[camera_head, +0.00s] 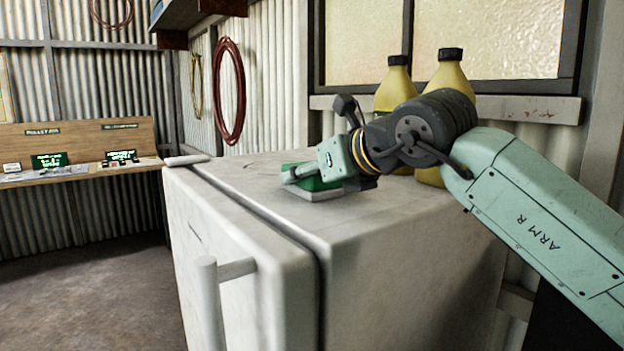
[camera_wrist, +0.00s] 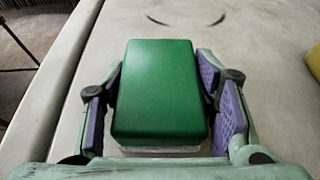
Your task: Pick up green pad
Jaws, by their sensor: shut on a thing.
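The green pad (camera_wrist: 160,88) is a block with a green top and a pale layer under it. In the wrist view it lies between the two purple-lined fingers of my gripper (camera_wrist: 165,110), which is shut on it. In the head view the green pad (camera_head: 318,184) shows on top of the white fridge-like cabinet (camera_head: 400,225), partly hidden by my gripper (camera_head: 305,180). I cannot tell whether the pad is lifted clear of the surface.
Two yellow bottles with black caps (camera_head: 397,85) stand behind my arm near the window. A small pale flat item (camera_head: 186,160) lies at the cabinet's left edge. A wooden bench (camera_head: 85,175) with small items stands at far left. The cabinet top around the pad is mostly clear.

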